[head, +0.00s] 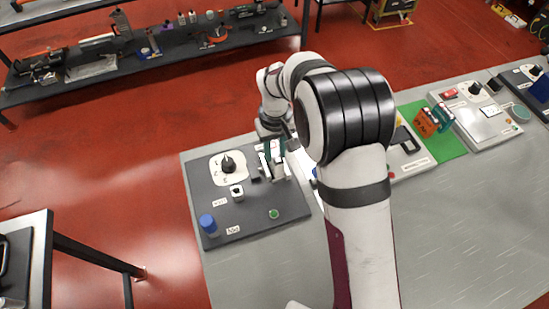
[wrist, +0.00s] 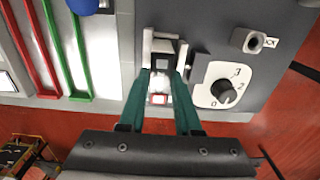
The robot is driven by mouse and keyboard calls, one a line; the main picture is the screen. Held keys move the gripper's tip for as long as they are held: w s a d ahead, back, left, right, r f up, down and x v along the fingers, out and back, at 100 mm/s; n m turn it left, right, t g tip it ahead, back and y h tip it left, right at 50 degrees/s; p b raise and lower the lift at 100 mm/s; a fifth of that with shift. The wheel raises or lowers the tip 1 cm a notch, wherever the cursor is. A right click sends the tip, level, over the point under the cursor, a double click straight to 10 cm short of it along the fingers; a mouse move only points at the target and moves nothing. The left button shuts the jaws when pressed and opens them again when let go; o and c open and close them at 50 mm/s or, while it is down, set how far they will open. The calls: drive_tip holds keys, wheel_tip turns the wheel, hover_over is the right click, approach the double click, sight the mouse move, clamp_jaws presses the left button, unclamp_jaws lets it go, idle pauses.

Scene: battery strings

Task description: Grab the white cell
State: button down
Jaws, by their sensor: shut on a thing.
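The white cell (wrist: 160,82) shows in the wrist view as a pale piece between my fingertips, at the near end of a holder with white side walls (wrist: 147,46). My gripper (wrist: 163,88) has teal fingers and is shut on it. A small red-edged part (wrist: 158,99) shows between the fingers, just below the cell. In the head view my gripper (head: 272,150) is low over the holder (head: 279,172) on the dark grey board (head: 255,210). The cell cannot be made out clearly there. I cannot tell whether it still touches the holder.
A black dial (head: 229,163) and a small square socket piece (head: 237,192) stand left of the holder. A blue-capped cylinder (head: 208,224) is at the board's near left corner. My arm hides the bench middle. A green mat (head: 446,147) lies to the right.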

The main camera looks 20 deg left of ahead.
sight(275, 152)
drive_tip(key=shift+r, duration=2.45)
